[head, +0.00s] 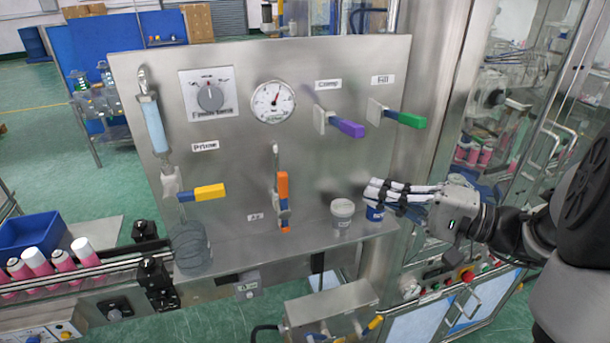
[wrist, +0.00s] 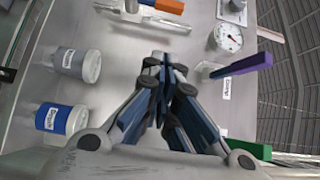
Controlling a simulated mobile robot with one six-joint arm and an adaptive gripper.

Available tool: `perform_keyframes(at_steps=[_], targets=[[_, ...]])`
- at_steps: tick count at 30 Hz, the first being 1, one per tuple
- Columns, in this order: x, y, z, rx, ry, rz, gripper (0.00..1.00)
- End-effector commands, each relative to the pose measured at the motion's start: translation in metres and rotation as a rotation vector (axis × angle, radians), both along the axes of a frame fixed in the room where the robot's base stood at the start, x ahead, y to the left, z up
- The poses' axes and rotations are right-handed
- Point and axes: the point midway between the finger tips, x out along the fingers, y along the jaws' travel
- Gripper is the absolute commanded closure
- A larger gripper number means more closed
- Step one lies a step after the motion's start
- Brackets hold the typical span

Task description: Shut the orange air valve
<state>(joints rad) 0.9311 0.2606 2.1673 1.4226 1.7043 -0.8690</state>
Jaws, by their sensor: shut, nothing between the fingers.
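The orange air valve (head: 282,188) is on the steel panel, right of the yellow-handled valve. In the wrist view the orange handle (wrist: 166,5) shows at the top edge, partly cut off. My gripper (head: 370,190) is shut and empty in front of the panel, to the right of the orange valve and apart from it. In the wrist view its closed fingers (wrist: 164,66) point toward the panel, with the orange handle beyond their tips.
A grey-white pot (head: 342,216) and a blue-labelled pot (head: 374,212) stand on the ledge near my fingers. A purple handle (head: 347,128) and a green handle (head: 411,120) stick out above. A yellow handle (head: 209,192) is further left. Panel space between orange valve and gripper looks clear.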

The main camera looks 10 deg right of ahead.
Motion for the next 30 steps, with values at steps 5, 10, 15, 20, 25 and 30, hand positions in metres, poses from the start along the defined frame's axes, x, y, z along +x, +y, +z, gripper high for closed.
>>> perform_keyframes(at_steps=[5,10,15,20,25,30], targets=[[0.019,0.025,-0.001,-0.002,0.003,0.009,1.00],[0.044,0.053,-0.001,-0.002,0.003,0.010,1.00],[0.063,0.080,0.000,-0.002,0.004,0.008,1.00],[0.060,0.101,0.000,-0.002,0.006,0.006,1.00],[0.060,0.111,0.000,-0.002,0.004,0.004,1.00],[0.059,0.112,-0.001,-0.002,0.005,0.003,1.00]])
